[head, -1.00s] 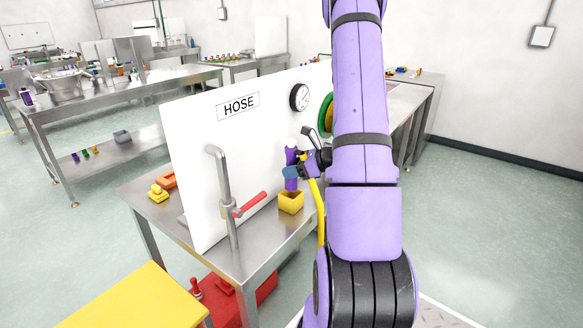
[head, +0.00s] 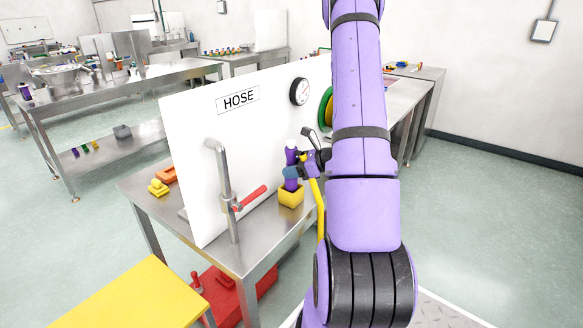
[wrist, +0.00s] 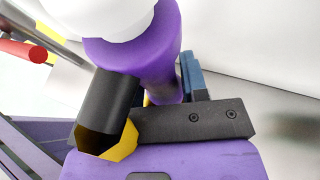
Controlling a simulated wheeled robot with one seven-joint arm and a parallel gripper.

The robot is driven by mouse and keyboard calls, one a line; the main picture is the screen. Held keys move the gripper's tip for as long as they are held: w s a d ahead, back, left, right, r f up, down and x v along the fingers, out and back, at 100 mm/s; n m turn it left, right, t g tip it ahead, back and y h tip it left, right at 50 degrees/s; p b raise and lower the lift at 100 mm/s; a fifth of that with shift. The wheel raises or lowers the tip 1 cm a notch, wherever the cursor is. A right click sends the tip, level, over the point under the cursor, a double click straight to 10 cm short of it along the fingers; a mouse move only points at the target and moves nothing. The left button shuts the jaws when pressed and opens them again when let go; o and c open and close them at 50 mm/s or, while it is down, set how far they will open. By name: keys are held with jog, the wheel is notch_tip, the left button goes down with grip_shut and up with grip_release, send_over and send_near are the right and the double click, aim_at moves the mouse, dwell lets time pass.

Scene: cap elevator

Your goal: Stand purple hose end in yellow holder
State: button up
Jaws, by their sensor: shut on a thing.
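The purple hose end (head: 291,157) is upright in my gripper (head: 294,172), with a pale top. Its lower end reaches the opening of the yellow holder (head: 291,196) on the steel table. I cannot tell how deep it sits. In the wrist view the purple hose end (wrist: 160,62) fills the space between my fingers (wrist: 150,105), which are shut on it. A bit of yellow (wrist: 122,142) shows beneath the dark finger. The yellow hose (head: 318,205) hangs down to the right of the holder.
A white panel marked HOSE (head: 205,170) stands behind the holder. A steel pipe with a red lever (head: 252,197) is close to its left. A dial gauge (head: 299,92) and a green-yellow reel (head: 327,110) are on the panel's right. A yellow-topped table (head: 130,290) is at the front left.

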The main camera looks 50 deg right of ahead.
jog(key=shift+f, duration=2.2)
jog(key=o, duration=1.1)
jog(key=shift+o, duration=0.2)
jog(key=shift+s, duration=0.1)
jog(key=v, duration=1)
jog(key=shift+s+d, duration=0.2)
jog(key=shift+s, duration=0.05)
jog(key=shift+r, duration=0.1)
